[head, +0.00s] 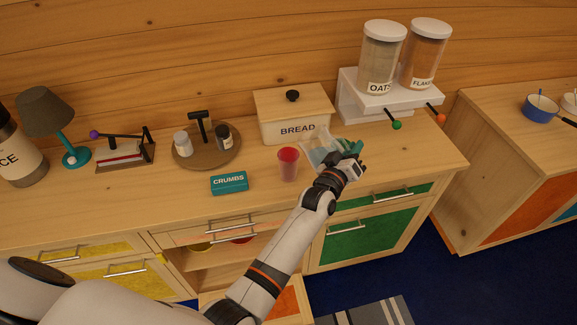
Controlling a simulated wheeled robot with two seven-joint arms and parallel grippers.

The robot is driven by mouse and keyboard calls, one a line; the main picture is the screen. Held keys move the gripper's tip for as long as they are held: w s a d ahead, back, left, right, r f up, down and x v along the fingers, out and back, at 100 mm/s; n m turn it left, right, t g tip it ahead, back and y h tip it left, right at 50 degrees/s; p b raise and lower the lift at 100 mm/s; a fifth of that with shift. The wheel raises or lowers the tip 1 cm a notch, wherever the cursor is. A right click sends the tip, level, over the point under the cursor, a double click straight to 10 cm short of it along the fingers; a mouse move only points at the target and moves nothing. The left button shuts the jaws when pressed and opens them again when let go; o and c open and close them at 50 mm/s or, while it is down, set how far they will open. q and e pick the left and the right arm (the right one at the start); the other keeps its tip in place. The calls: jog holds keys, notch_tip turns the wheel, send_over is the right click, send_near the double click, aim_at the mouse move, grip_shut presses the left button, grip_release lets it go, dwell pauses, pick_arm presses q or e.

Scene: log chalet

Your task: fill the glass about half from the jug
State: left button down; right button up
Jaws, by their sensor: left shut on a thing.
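A reddish see-through glass (288,167) stands upright on the wooden counter, in front of the bread box. Its upper part looks deeper red; I cannot tell if there is liquid in it. A clear jug (319,147) is just right of the glass and appears to lean toward it. My left gripper (351,160) is shut on the jug at its green handle side, with the arm reaching in from below. The jug's lower part is partly hidden by my gripper. I see no clear stream between jug and glass. My right gripper is not in view.
A teal crumbs box (229,183) lies left of the glass. The bread box (293,116) stands behind. A round wooden tray (186,159) with shakers is further left. Two cereal dispensers (377,72) stand back right. The counter's front right is clear.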

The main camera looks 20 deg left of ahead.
aim_at(333, 137)
pick_arm(q)
jog(key=shift+n, duration=0.5)
jog(key=shift+w+a+r+b, duration=0.15)
jog(key=shift+w+a+r, duration=0.2)
jog(key=shift+a, duration=0.4)
jog(key=shift+w+a+r+b, duration=0.1)
jog(key=shift+a+r+b, duration=0.1)
jog(key=shift+a+r, duration=0.45)
jog(key=shift+w+a+r+b, duration=0.15)
jog(key=shift+w+a+r, duration=0.1)
jog(key=shift+a, duration=0.65)
jog(key=shift+r, duration=0.1)
jog(key=shift+w+a+r+n+t+p, duration=0.15)
jog(key=shift+a+r+n+p, duration=0.35)
jog(key=shift+r+n+p, duration=0.25)
jog(key=shift+w+a+r+n+t+p, duration=0.15)
jog(key=shift+a+r+n+p, duration=0.35)
jog(key=shift+r+n, duration=0.35)
jog(key=shift+r, duration=0.25)
jog(key=shift+a+r+n+p, duration=0.2)
jog(key=shift+r+n+p, duration=0.1)
jog(key=shift+r, duration=0.05)
jog(key=shift+f, duration=0.15)
jog(key=shift+s+d+f+m+b, duration=0.1)
jog(key=shift+d+f+m+b, duration=0.4)
jog(key=shift+f+m, duration=0.3)
jog(key=shift+s+d+f+m+b, duration=0.1)
jog(key=shift+d+f+m+b, duration=0.4)
jog(key=shift+f+m, duration=0.3)
jog(key=shift+d, duration=0.15)
